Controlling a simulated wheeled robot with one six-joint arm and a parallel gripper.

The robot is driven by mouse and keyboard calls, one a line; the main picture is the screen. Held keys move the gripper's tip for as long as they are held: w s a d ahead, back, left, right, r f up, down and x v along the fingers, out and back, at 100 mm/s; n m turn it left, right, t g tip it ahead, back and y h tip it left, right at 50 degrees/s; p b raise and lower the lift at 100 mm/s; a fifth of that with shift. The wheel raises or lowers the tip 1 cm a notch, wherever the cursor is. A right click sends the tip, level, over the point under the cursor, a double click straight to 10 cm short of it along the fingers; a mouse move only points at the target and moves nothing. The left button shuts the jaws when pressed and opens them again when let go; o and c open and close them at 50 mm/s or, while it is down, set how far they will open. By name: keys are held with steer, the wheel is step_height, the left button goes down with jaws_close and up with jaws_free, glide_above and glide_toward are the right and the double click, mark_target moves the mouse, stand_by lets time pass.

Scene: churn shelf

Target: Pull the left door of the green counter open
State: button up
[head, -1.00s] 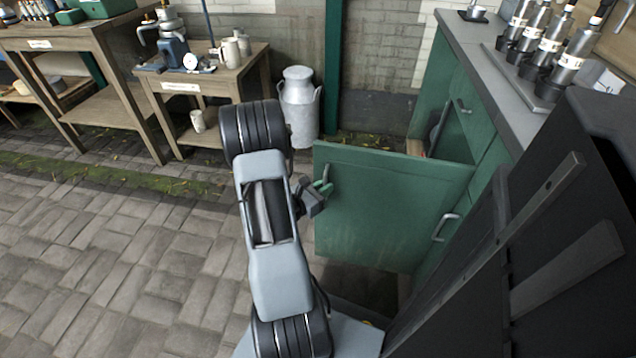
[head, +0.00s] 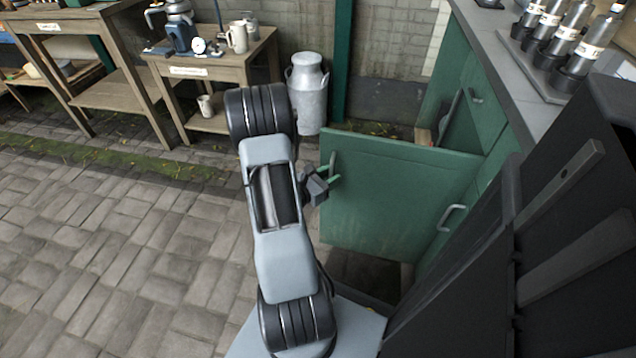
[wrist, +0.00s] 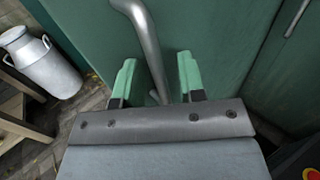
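The left door (head: 400,200) of the green counter (head: 487,97) stands wide open, swung out from the cabinet front. Its metal handle (head: 332,162) is near the door's free edge. My gripper (head: 331,181) is at this handle. In the wrist view, the handle (wrist: 146,42) runs down between the two green fingertips (wrist: 158,78). The fingers are spread, with the bar nearer the left one and a gap to the right one. The door panel (wrist: 230,35) fills the background there. The handle's lower end is partly hidden by my gripper.
A metal churn (head: 308,95) stands by the wall, left of the door's free edge. A small wooden table (head: 225,68) with mugs is further left. Bottles in a rack (head: 545,75) stand on the countertop. The paved floor at left is clear.

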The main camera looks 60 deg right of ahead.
steer(key=p+v, duration=0.2)
steer(key=v, duration=1.1)
stand_by(0.4)
steer(key=b+x, duration=0.2)
steer(key=x, duration=1.1)
steer(key=shift+s+d, duration=0.15)
steer(key=shift+d, duration=0.25)
